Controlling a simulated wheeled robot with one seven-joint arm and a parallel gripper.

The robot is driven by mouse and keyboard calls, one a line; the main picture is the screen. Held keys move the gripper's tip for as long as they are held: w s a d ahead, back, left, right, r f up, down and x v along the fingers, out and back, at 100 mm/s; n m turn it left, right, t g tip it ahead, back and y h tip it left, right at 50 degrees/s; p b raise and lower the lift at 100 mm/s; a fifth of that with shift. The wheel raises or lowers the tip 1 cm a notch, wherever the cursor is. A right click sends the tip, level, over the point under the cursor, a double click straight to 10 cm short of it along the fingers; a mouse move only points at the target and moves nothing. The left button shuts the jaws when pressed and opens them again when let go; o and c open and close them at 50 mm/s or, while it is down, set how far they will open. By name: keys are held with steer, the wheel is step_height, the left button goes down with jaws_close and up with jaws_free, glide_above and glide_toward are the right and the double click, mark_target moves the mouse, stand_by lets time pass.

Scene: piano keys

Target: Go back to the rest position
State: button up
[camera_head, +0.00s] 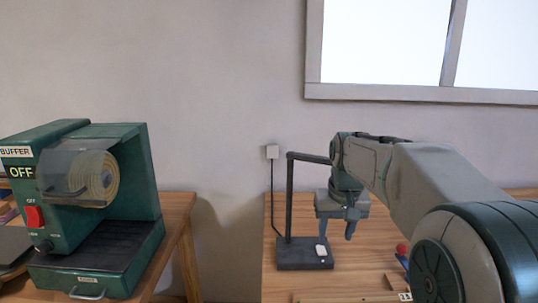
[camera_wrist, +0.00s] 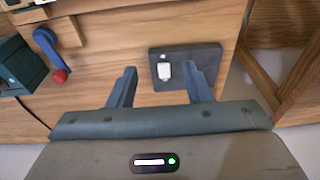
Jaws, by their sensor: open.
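My gripper (camera_head: 337,228) hangs at the end of my bent arm, above the right wooden table. In the wrist view my gripper (camera_wrist: 162,73) has its two blue-grey fingers spread apart with nothing between them. Below and beyond the fingers is the dark square base (camera_wrist: 205,58) of a black stand, with a white switch (camera_wrist: 164,71) on it. In the head view the stand's base (camera_head: 290,262) lies on the table, its post rising behind my gripper. The upper end of the stand is partly hidden by my arm.
A green buffer machine (camera_head: 100,190) reading OFF, with a red switch (camera_head: 34,216), stands on the left table. A gap separates the tables. A blue handle (camera_wrist: 46,40) with a red ball (camera_wrist: 60,76) is near a dark green box (camera_wrist: 14,66).

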steer(key=s+r+p, duration=0.3)
steer(key=s+p, duration=0.9)
steer(key=s, duration=0.9)
steer(key=shift+s+t, duration=0.35)
steer(key=shift+t, duration=0.05)
